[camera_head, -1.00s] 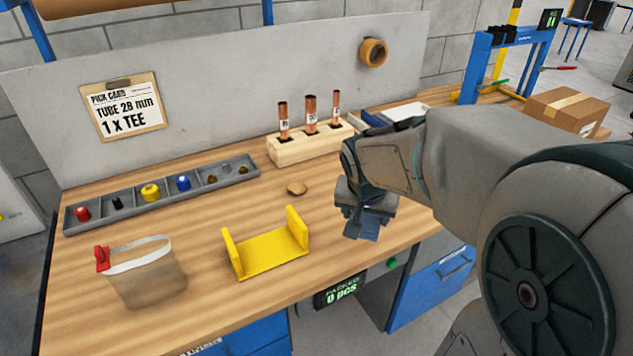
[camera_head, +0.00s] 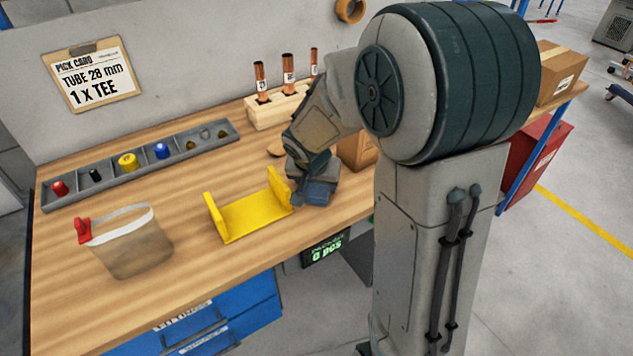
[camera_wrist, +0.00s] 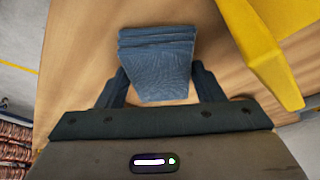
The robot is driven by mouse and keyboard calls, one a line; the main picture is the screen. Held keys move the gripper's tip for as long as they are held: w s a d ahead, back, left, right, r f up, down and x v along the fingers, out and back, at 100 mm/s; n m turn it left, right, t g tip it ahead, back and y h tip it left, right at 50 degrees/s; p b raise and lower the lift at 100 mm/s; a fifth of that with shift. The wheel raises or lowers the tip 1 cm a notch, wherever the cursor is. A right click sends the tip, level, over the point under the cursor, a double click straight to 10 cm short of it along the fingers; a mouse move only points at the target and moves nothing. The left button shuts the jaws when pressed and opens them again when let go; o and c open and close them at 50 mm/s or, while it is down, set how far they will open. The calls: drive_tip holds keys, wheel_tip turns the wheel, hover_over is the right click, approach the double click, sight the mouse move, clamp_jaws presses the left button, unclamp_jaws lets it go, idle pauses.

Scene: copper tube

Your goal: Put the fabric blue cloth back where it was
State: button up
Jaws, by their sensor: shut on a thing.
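The blue cloth (camera_wrist: 157,65) is a folded, layered stack between my gripper's fingers in the wrist view. In the head view the cloth (camera_head: 318,190) shows just below my gripper (camera_head: 311,178), close to the right side of the yellow stand. My gripper (camera_wrist: 157,88) is shut on the cloth. Bare wooden bench top shows around the cloth in the wrist view. I cannot tell whether the cloth touches the bench.
The yellow stand (camera_head: 252,216) is immediately left of the gripper. A bag with a red clip (camera_head: 130,245), a grey parts tray (camera_head: 110,176) and a wooden block with copper tubes (camera_head: 268,109) stand on the bench (camera_head: 90,290). A cardboard box (camera_head: 358,150) is behind my arm.

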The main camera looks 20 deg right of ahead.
drive_tip(key=shift+f+b, duration=0.2)
drive_tip(key=shift+b, duration=0.1)
drive_tip(key=o, duration=0.9)
drive_tip(key=shift+r, duration=0.1)
drive_tip(key=shift+r, duration=0.1)
drive_tip(key=shift+r+p, duration=0.2)
drive_tip(key=shift+p, duration=0.25)
drive_tip(key=v, duration=1.2)
drive_tip(key=s+n, duration=0.1)
drive_tip(key=s, duration=0.4)
drive_tip(key=s+d+n+y, duration=0.1)
drive_tip(key=s+n, duration=0.1)
drive_tip(key=s, duration=0.4)
drive_tip(key=s+d+f+n+g+y, duration=0.1)
drive_tip(key=s+n, duration=0.1)
drive_tip(key=s, duration=0.3)
drive_tip(key=shift+s+d, duration=0.1)
drive_tip(key=shift+s, duration=0.05)
